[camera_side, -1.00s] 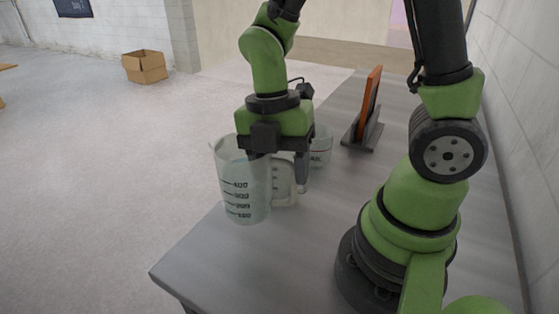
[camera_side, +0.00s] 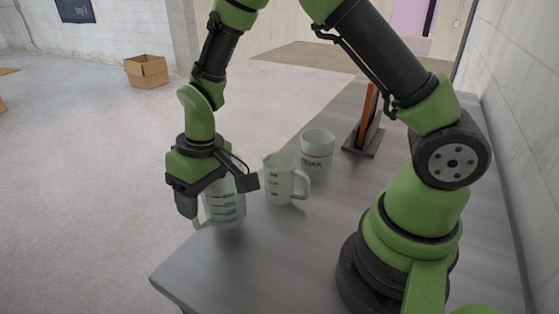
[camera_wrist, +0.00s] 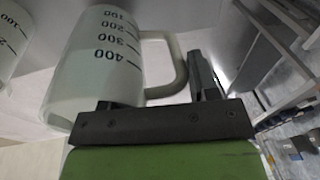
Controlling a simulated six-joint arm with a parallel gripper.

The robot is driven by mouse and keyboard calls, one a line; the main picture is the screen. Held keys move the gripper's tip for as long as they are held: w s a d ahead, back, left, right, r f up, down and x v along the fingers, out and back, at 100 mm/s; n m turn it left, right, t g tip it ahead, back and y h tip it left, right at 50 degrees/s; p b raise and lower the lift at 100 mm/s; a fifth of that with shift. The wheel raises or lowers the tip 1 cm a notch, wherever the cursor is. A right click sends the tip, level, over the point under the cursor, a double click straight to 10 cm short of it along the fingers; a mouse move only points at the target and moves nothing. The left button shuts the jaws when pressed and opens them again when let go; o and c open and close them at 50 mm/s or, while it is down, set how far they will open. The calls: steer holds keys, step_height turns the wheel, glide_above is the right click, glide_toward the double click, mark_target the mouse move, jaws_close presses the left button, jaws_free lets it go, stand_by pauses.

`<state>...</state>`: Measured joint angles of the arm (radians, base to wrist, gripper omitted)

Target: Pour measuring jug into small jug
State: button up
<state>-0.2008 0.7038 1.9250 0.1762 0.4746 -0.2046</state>
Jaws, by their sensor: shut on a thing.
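The measuring jug (camera_side: 229,211) is clear, with dark graduations, and stands upright below my gripper (camera_side: 214,195) near the table's left edge. Its handle is on the left in the side view. My gripper is shut on it near the top; the gripper body hides the rim. In the wrist view the measuring jug (camera_wrist: 98,72) shows marks from 100 to 400, with one finger beside its handle and the other finger hidden. I cannot tell whether its base touches the table. The small jug (camera_side: 279,184), whitish with dark marks, stands upright just to the right, handle to the right.
A clear beaker with dark lettering (camera_side: 317,152) stands behind the small jug. An orange panel in a dark stand (camera_side: 364,139) is farther back. The grey table (camera_side: 300,245) is clear in front. A cardboard box (camera_side: 146,72) lies on the floor.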

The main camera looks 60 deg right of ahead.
steer(key=shift+w+a+f+m+h, duration=0.2)
steer(key=shift+w+f+m, duration=0.3)
steer(key=shift+m, duration=0.5)
steer(key=shift+w+a+f+m+h, duration=0.1)
steer(key=shift+w+a+f+m, duration=0.2)
steer(key=shift+w+m, duration=0.5)
steer(key=shift+s+d, duration=0.1)
steer(key=shift+s, duration=0.2)
steer(key=s+d+r+t+y, duration=0.2)
steer(key=d+r+y, duration=0.2)
steer(key=d+y, duration=0.1)
steer(key=shift+d+r+m+y+p, duration=0.25)
steer(key=shift+r+m+y+p, duration=0.15)
steer(key=shift+y, duration=0.2)
steer(key=shift+s+d+r+t+y, duration=0.15)
steer(key=shift+d+r+t+y, duration=0.15)
steer(key=shift+d+r+t, duration=0.2)
steer(key=shift+s+d+r+t+y+p, duration=0.2)
steer(key=shift+d+r+y+p, duration=0.35)
steer(key=shift+p, duration=0.2)
steer(key=shift+s+d+r+t+y+p, duration=0.1)
steer(key=shift+d+r+t+y+p, duration=0.1)
steer(key=shift+d+r+y+p, duration=0.4)
steer(key=shift+s+d+r+y+p, duration=0.2)
steer(key=shift+y+p, duration=0.25)
steer(key=shift+p, duration=0.45)
steer(key=shift+w+d+r+y+p, duration=0.1)
steer(key=shift+r+y+p, duration=0.25)
steer(key=shift+p, duration=0.5)
stand_by(1.2)
